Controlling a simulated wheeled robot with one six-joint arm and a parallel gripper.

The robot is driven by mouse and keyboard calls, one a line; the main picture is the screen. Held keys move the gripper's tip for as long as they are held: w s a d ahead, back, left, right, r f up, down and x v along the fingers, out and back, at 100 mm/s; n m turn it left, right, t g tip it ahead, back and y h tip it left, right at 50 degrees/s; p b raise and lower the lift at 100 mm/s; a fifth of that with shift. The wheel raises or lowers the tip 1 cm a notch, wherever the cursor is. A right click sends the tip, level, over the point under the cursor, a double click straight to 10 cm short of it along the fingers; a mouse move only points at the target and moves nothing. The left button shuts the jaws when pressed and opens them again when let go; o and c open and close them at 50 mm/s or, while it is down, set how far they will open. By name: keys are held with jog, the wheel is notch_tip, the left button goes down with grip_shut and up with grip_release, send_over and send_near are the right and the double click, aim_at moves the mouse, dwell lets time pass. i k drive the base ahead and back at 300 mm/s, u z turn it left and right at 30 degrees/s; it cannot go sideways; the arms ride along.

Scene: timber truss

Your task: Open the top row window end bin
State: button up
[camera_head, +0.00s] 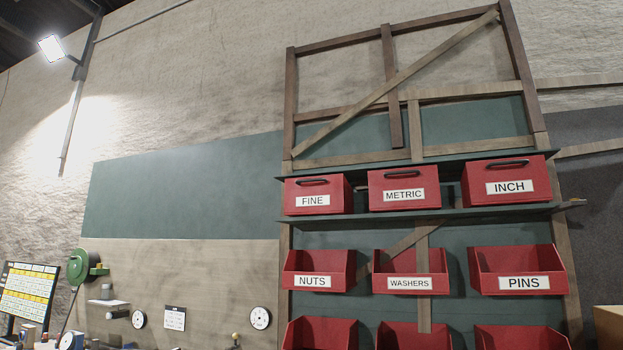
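The top row holds three red bins on a dark shelf. The FINE bin (314,191) is at the left, the METRIC bin (403,186) in the middle and the INCH bin (508,179) at the right. Each has a black handle above a white label, and all three look closed, with fronts roughly in line. No window shows in this view, so I cannot tell which end is the window end. My gripper is not in view.
Below are open-front red bins marked NUTS (313,282), WASHERS (408,283) and PINS (523,283), with more bins cut off underneath. A timber truss (402,80) rises above the shelf. A lit lamp (51,48) hangs upper left. A green reel (78,266) is at lower left.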

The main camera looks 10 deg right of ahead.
aim_at(324, 196)
jog(key=u, duration=0.5)
jog(key=i, duration=0.6)
jog(key=u, duration=0.5)
jog(key=i, duration=0.75)
jog(key=z, duration=0.1)
